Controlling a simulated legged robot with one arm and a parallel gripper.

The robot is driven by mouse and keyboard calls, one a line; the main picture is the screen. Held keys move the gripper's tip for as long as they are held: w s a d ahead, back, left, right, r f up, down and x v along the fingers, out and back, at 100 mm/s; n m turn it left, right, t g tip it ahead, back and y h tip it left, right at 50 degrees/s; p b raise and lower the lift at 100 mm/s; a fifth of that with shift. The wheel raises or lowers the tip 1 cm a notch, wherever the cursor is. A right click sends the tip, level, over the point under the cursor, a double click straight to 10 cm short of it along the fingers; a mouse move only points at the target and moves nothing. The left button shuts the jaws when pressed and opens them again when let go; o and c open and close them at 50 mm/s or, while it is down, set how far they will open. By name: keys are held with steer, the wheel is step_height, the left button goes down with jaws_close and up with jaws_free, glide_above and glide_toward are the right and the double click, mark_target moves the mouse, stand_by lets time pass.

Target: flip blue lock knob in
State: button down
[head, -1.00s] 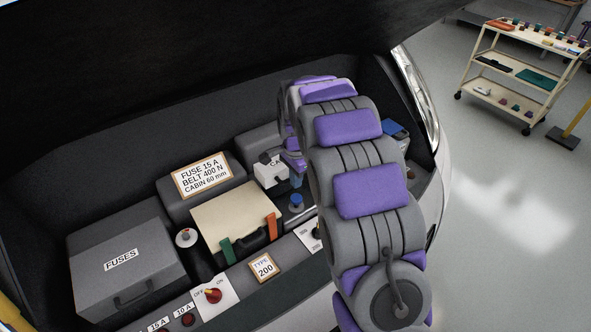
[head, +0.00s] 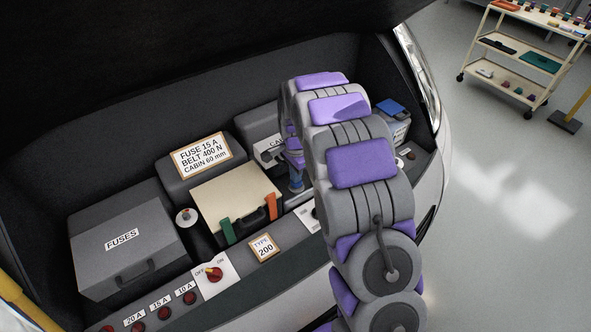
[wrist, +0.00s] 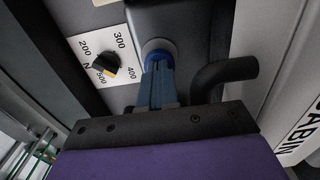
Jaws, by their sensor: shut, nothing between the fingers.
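In the head view my gripper (head: 296,188) points down into the bay at the knob's place and mostly hides the knob.
A black dial (wrist: 105,63) on a white numbered plate sits left of the knob, and a black bent pipe (wrist: 225,72) right. In the bay are a FUSES box (head: 120,240), a cream-lidded box (head: 235,200) and a red switch (head: 214,273). The raised hood hangs above.

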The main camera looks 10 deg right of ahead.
steer(key=shift+s+f, duration=0.1)
steer(key=shift+f, duration=0.25)
step_height(320, 180, up, 18)
steer(key=p, duration=0.2)
steer(key=shift+f+p, duration=0.15)
steer(key=shift+p, duration=0.25)
stand_by(0.4)
